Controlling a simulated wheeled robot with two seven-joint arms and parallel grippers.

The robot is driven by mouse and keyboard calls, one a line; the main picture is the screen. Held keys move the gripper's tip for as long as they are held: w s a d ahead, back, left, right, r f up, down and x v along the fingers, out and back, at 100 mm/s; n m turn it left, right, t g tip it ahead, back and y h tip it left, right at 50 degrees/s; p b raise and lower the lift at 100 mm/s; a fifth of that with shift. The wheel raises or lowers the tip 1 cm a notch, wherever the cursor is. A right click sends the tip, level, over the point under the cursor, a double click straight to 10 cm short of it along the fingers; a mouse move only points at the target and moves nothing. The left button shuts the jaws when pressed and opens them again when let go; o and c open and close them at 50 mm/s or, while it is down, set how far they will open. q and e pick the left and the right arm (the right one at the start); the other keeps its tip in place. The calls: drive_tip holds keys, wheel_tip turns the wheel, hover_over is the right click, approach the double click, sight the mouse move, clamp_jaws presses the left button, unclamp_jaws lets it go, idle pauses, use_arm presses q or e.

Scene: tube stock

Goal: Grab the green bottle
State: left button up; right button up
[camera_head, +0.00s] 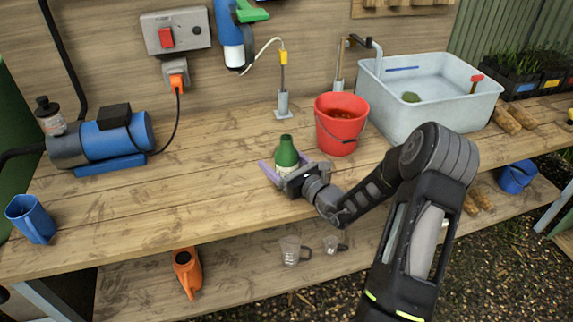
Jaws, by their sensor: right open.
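A green bottle (286,151) with a dark cap and a pale label stands upright on the wooden bench, left of the red bucket. My right gripper (279,166) is at the bottle, reaching in from the right and front. Its fingers are apart, with one purple finger showing on the left side of the bottle and the other on its right. The bottle's lower part is partly hidden behind the gripper body. I cannot tell whether either finger touches it. My left gripper is not in view.
The red bucket (341,127) stands close on the right, with a grey sink tub (430,110) beyond it. The lower shelf holds clear jugs (291,251). The bench (190,190) is clear left of the bottle.

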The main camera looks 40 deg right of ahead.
idle(0.4)
clamp_jaws()
idle(0.8)
